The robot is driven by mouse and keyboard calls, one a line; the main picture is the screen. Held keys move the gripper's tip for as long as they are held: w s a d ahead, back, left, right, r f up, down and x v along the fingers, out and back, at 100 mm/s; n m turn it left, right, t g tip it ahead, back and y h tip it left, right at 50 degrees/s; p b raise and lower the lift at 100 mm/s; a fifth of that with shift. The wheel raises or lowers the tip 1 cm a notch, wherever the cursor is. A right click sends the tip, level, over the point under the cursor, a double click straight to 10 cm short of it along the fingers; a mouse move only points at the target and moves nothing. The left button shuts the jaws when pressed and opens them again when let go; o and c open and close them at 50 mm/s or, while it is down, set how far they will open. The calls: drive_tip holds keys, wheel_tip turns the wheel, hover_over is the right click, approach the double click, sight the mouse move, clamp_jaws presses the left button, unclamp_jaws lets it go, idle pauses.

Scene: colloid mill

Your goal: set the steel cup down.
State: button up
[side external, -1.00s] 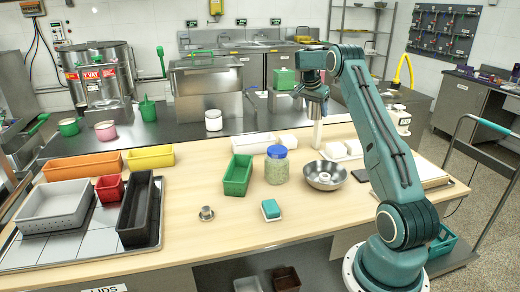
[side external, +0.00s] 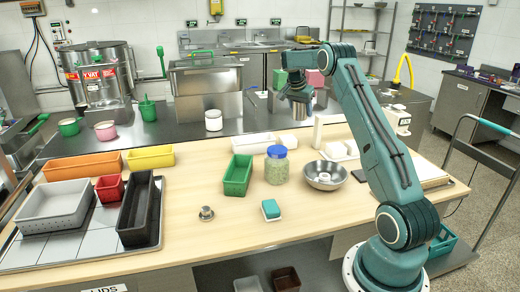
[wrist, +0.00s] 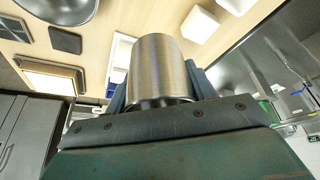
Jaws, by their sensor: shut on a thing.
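The steel cup (wrist: 160,68) is a brushed metal cylinder, seen close in the wrist view. My gripper (wrist: 158,85) is shut on it, with a dark finger on each side. In the side view my gripper (side external: 298,94) is up in the air, in front of the machines on the back counter. The cup is hard to tell there from the grey metal behind it. What lies directly under the cup is not clear.
On the wooden table (side external: 340,205) stand a jar with a blue lid (side external: 277,165), a steel bowl (side external: 325,175), a green bin (side external: 238,176) and a teal sponge (side external: 271,209). A small metal part (side external: 206,213) lies left of the sponge. The table's front middle is mostly clear.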

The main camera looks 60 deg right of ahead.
drive_tip(key=w+a+n+t+y, duration=0.15)
drive_tip(key=w+a+n, duration=0.5)
drive_tip(key=a, duration=0.65)
drive_tip(key=w+a+n+t, duration=0.2)
drive_tip(key=w+a+n, duration=0.1)
drive_tip(key=w+a, duration=0.75)
drive_tip(key=w+a+n+t+y, duration=0.1)
drive_tip(key=w+a+n, duration=0.45)
drive_tip(key=a, duration=0.95)
drive_tip(key=f, duration=1.5)
drive_tip(key=shift+d+f, duration=0.25)
drive_tip(key=shift+d, duration=0.05)
drive_tip(key=shift+f, duration=2.1)
drive_tip(key=shift+f, duration=0.1)
drive_tip(key=o, duration=0.9)
drive_tip(key=shift+o, duration=0.4)
